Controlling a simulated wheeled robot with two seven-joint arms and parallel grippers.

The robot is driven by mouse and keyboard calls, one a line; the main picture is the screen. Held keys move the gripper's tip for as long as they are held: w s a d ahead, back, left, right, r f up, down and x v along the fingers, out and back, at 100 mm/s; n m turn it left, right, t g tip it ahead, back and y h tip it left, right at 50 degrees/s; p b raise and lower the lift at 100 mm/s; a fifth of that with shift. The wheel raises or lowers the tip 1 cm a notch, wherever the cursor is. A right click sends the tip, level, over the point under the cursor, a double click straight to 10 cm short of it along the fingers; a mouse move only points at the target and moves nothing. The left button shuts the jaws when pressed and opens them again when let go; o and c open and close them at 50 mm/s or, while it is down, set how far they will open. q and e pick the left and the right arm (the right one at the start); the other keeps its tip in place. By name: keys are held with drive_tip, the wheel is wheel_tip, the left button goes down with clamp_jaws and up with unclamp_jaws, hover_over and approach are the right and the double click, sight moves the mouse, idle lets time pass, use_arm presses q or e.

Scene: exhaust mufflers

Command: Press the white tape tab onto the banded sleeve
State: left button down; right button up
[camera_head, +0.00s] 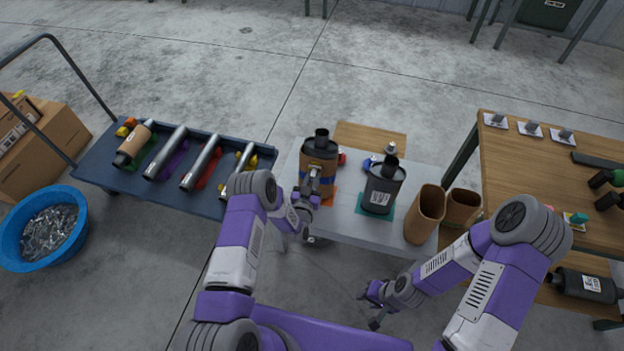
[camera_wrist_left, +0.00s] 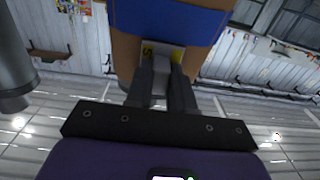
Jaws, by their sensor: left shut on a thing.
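The banded sleeve (camera_head: 318,172) is a brown wrap around a dark muffler, upright on an orange mat (camera_head: 328,198) on the grey table. In the left wrist view its brown surface and wide blue band (camera_wrist_left: 172,20) fill the top. The white tape tab (camera_wrist_left: 150,52), with a yellow mark, hangs just below the blue band. My left gripper (camera_head: 312,188) is at the sleeve's front; in the left wrist view its fingers (camera_wrist_left: 162,68) are shut on the tab. The tab is hidden in the head view. My right gripper (camera_head: 368,308) is open and empty above the floor.
A second dark muffler (camera_head: 382,188) stands on a green mat to the right, with empty brown sleeves (camera_head: 426,212) beside it. A blue cart (camera_head: 100,172) with metal tubes is at left, above a blue bin (camera_head: 22,262). A wooden table (camera_head: 545,165) is at right.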

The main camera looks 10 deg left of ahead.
use_arm(q)
drive_tip(key=shift+s, duration=0.15)
drive_tip(key=shift+s, duration=0.3)
idle(0.3)
drive_tip(key=shift+w, duration=0.5)
drive_tip(key=shift+s, duration=0.1)
idle(0.7)
drive_tip(key=shift+s+p, duration=0.65)
drive_tip(key=shift+s, duration=0.4)
drive_tip(key=shift+s+p, duration=0.9)
drive_tip(key=shift+s, duration=1.45)
